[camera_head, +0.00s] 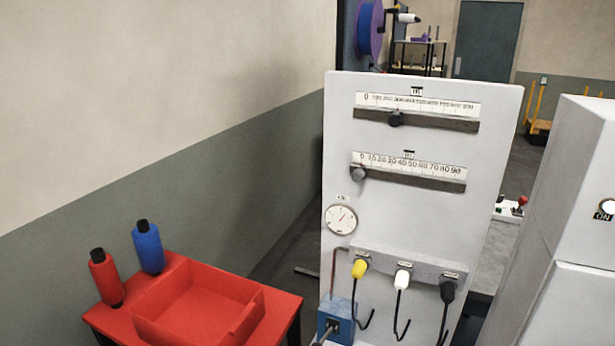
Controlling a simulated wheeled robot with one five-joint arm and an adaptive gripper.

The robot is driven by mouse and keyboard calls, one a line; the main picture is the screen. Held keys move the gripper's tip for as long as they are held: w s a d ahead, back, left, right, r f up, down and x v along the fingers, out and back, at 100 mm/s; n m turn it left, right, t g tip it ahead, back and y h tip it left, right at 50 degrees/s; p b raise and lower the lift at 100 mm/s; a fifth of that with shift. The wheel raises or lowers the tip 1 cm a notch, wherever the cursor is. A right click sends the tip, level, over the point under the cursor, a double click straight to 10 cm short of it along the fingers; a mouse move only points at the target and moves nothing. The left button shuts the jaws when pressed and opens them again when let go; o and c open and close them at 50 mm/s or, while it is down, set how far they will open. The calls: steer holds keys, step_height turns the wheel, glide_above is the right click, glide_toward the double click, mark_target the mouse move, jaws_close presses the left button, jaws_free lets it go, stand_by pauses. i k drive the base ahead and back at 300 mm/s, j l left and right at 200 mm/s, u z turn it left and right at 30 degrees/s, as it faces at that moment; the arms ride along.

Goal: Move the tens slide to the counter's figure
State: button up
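The tens slide (358,174) is a dark round knob on the lower slot of a pale upright panel (440,215). It sits at the left end of its scale (412,165), which runs from 0 to 90, at or close to the 0. A similar hundreds slide (396,119) sits on the upper slot, right of that scale's 0, about a quarter to a third along. I cannot make out a counter with a figure in this view. My gripper is not in view.
Below the slides are a round dial (341,219) and yellow, white and black handles (402,278) with hanging hooks. A blue box (337,318) is at the panel's foot. A red table with a red tray (205,305) and two bobbins stands left. A pale cabinet (575,200) stands right.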

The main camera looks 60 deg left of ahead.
mark_target(359, 173)
steer(key=j+u, duration=0.1)
steer(key=u, duration=0.75)
steer(key=j+u, duration=0.15)
steer(key=u, duration=0.3)
steer(key=i+u, duration=0.1)
steer(key=u, duration=0.35)
